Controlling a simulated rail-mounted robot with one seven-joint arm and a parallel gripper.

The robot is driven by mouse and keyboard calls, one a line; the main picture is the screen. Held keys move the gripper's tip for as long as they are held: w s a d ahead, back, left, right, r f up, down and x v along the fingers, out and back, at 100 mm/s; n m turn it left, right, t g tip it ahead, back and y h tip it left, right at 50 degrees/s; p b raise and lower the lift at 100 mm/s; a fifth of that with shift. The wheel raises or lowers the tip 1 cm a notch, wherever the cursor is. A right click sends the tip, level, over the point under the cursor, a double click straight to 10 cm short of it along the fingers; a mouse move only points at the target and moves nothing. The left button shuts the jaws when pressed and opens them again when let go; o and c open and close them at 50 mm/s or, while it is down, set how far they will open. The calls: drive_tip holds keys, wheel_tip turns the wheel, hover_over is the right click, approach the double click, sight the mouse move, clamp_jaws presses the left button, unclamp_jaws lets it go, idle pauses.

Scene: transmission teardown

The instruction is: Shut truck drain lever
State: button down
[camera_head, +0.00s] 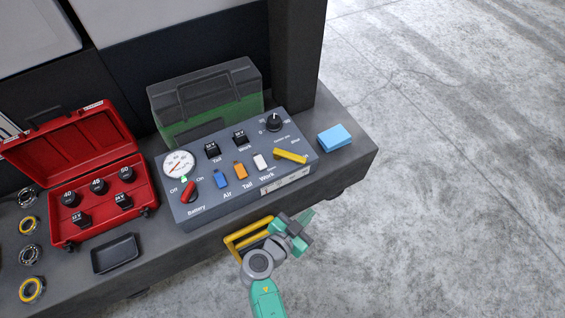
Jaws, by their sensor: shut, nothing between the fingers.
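A yellow lever (290,156) lies at the right end of the grey control panel (186,215). It is set slightly aslant; the small print near it is too small to read, so I cannot tell if it is the drain lever. My gripper (304,220) is in front of the bench's front edge, below the panel and apart from the lever. It is shut and empty. Its fingertips are small and partly hidden by the wrist.
A yellow bar handle (247,236) sits at the bench front, close beside my wrist. The panel carries a gauge (179,164), red battery switch (189,191), coloured switches and a black knob (274,122). A blue block (334,138) lies right. A red case (102,210) stands left.

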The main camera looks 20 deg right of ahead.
sight(295, 161)
drive_tip(key=a+r+n+t, duration=0.5)
drive_tip(key=a+r+t, duration=0.15)
drive_tip(key=a, duration=0.35)
drive_tip(key=shift+g+y, duration=0.25)
drive_tip(key=shift+y, duration=0.15)
drive_tip(key=x, duration=0.5)
drive_tip(key=b+x, duration=0.1)
drive_tip(key=x, duration=0.8)
drive_tip(key=shift+w+d+r, duration=0.1)
drive_tip(key=shift+w+r, duration=0.2)
drive_tip(key=shift+r, duration=0.05)
drive_tip(key=shift+b, duration=0.4)
